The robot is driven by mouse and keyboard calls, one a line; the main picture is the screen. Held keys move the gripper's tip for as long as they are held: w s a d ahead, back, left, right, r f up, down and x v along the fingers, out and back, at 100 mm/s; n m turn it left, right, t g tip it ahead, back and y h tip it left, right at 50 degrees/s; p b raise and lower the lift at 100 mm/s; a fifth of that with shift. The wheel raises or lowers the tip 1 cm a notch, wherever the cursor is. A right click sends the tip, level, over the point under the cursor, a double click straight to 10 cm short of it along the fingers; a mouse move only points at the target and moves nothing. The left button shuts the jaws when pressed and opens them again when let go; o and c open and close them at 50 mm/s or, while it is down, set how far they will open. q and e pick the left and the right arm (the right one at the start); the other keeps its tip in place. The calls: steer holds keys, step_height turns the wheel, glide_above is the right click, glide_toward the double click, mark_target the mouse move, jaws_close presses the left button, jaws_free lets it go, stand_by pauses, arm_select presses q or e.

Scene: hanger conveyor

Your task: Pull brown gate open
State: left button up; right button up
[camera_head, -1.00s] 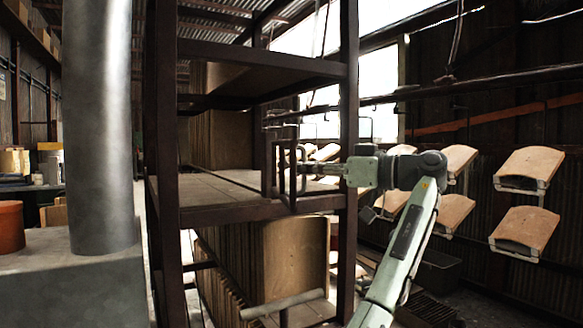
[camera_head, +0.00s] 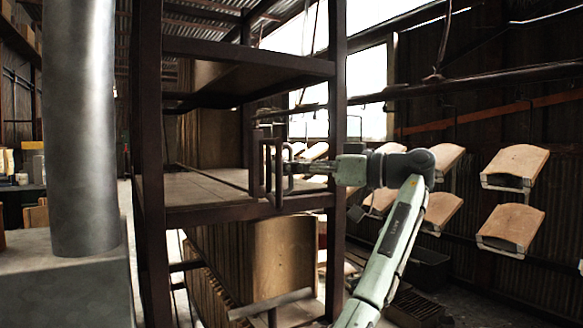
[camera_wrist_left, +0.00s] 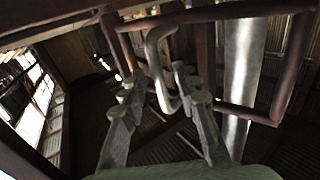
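The brown gate (camera_head: 256,170) is a dark upright frame at the front edge of the rack's middle shelf. A thin bent metal handle (camera_head: 290,168) stands on its right side in the head view. The gate's bars (camera_wrist_left: 288,70) and the pale handle (camera_wrist_left: 158,65) also show in the left wrist view. My left gripper (camera_wrist_left: 160,72) has its fingers apart, one on each side of the handle; firm contact is not visible. In the head view this gripper (camera_head: 312,167) reaches the handle from the right, fingertips partly hidden. My right gripper is out of view.
A dark rack post (camera_head: 337,130) rises close beside the gripper. A thick grey pipe (camera_head: 80,130) on a grey block stands at the left. Curved tan pieces (camera_head: 512,165) hang at the right. Brown boards (camera_head: 283,255) stand below the shelf.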

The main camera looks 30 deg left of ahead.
arm_select(q)
steer(key=d, duration=1.2)
